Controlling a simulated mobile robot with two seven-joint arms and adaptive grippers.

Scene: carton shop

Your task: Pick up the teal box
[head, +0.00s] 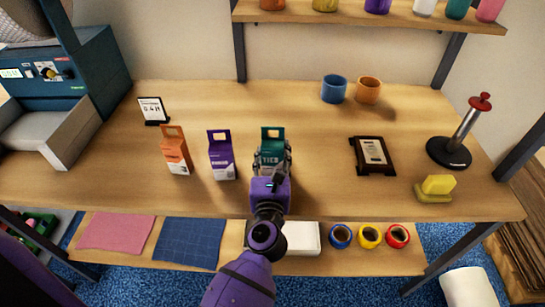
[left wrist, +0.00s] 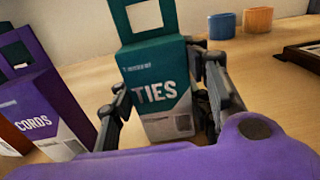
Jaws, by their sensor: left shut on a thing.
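The teal box (head: 272,137) stands upright on the wooden table, with a handle loop on top and a white lower front. In the left wrist view the teal box (left wrist: 158,80) reads "TIES". My left gripper (head: 272,160) comes at it from the front and is shut on it, one finger on each side. The left wrist view shows the fingers of the left gripper (left wrist: 168,105) against its sides. The gripper hides the lower part of the box in the head view. I cannot tell whether its base touches the table. My right gripper is not in view.
A purple box (head: 221,157) and an orange box (head: 175,150) stand left of the teal box. Blue (head: 334,89) and orange (head: 368,90) cups stand behind right. A dark framed sign (head: 372,156) lies to the right, near a yellow sponge (head: 437,186). A shelf (head: 370,18) hangs above.

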